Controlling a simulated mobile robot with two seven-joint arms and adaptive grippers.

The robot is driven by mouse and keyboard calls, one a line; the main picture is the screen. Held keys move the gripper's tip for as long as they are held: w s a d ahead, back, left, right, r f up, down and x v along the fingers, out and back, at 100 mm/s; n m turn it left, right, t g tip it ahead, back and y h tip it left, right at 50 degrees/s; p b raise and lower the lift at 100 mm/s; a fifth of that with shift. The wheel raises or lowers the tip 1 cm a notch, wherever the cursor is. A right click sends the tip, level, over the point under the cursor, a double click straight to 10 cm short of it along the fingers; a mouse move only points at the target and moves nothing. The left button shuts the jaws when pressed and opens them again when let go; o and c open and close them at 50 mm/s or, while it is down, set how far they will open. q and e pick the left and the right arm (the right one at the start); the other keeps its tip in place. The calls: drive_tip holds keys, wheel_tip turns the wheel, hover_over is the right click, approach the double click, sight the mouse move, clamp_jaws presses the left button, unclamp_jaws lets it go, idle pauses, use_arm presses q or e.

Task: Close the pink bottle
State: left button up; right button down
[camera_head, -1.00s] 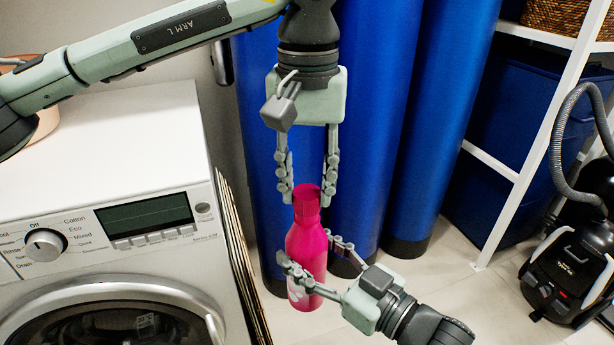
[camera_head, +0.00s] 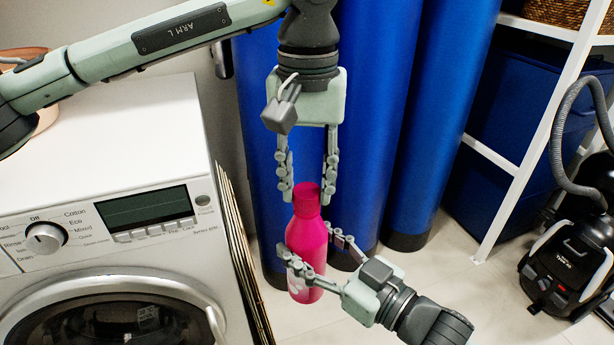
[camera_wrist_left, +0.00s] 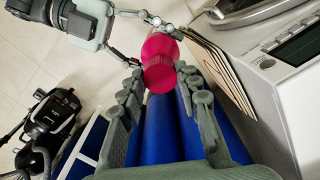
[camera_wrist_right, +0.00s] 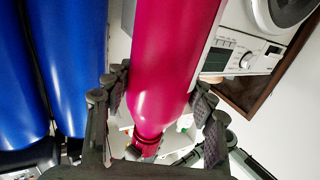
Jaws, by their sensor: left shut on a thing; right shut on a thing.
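The pink bottle (camera_head: 306,245) stands upright in the air in front of the blue cylinders, with a darker pink cap (camera_head: 307,194) at its top. My left gripper (camera_head: 308,192) points down from above and is shut on the cap, one finger on each side. In the left wrist view the cap (camera_wrist_left: 160,74) sits between the fingertips. My right gripper (camera_head: 318,262) reaches in from the lower right and is shut around the bottle's body. In the right wrist view the bottle (camera_wrist_right: 170,60) fills the space between the fingers. Whether the cap sits fully on the neck is hard to tell.
A white washing machine (camera_head: 110,150) stands at the left. Tall blue cylinders (camera_head: 365,120) stand behind the bottle. A white shelf (camera_head: 530,150) and a black vacuum cleaner (camera_head: 565,265) are at the right. Light floor (camera_head: 440,285) is clear at the lower right.

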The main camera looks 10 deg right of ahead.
use_arm(q)
drive_tip(key=m, duration=0.9)
drive_tip(key=shift+m, duration=0.4)
drive_tip(key=o, duration=0.7)
drive_tip(key=shift+c, duration=0.2)
drive_tip(key=shift+r, duration=0.1)
drive_tip(key=shift+r, duration=2.15)
drive_tip(key=shift+c, duration=0.3)
